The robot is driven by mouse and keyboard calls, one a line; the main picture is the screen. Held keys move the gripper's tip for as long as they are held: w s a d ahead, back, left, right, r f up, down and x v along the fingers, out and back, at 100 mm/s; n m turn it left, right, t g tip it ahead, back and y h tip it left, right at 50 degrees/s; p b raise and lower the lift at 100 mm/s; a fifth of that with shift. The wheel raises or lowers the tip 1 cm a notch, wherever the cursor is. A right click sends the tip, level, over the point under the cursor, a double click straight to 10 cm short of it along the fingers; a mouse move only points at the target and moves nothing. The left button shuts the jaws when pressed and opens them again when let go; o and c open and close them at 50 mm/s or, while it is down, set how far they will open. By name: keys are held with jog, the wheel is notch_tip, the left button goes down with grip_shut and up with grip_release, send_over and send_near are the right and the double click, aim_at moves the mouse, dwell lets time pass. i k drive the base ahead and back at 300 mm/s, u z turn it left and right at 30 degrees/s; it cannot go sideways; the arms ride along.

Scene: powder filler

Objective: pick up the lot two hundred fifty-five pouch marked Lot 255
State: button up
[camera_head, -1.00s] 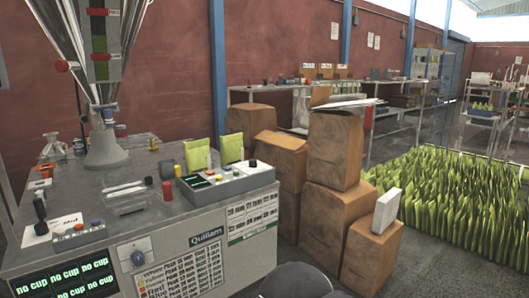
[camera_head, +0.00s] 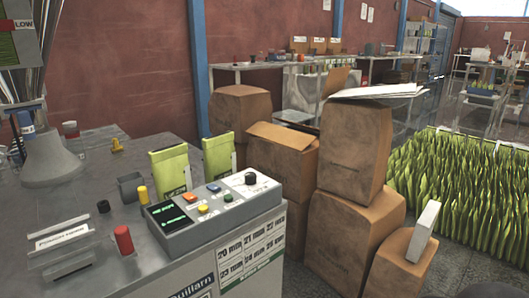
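Two green pouches stand upright side by side on the grey machine top, behind the control box. The left pouch (camera_head: 170,170) has dark marking low on its front, too small to read. The right pouch (camera_head: 218,156) is partly hidden by the control box (camera_head: 212,214). Many similar green pouches (camera_head: 460,190) stand packed in a wire-edged area on the floor at the right. I cannot tell which pouch bears Lot 255. My gripper is not in view.
The machine top (camera_head: 105,190) carries a red cylinder (camera_head: 123,240), a yellow cylinder (camera_head: 143,195) and a clear holder (camera_head: 65,245). A metal funnel base (camera_head: 50,160) stands at left. Stacked brown boxes (camera_head: 350,155) block the space right of the machine. Shelves line the back wall.

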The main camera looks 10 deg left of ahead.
aim_at(219, 158)
jog(key=z, duration=0.05)
jog(key=i, duration=1.25)
jog(key=u, duration=0.55)
jog(key=i, duration=0.5)
jog(key=u, duration=0.25)
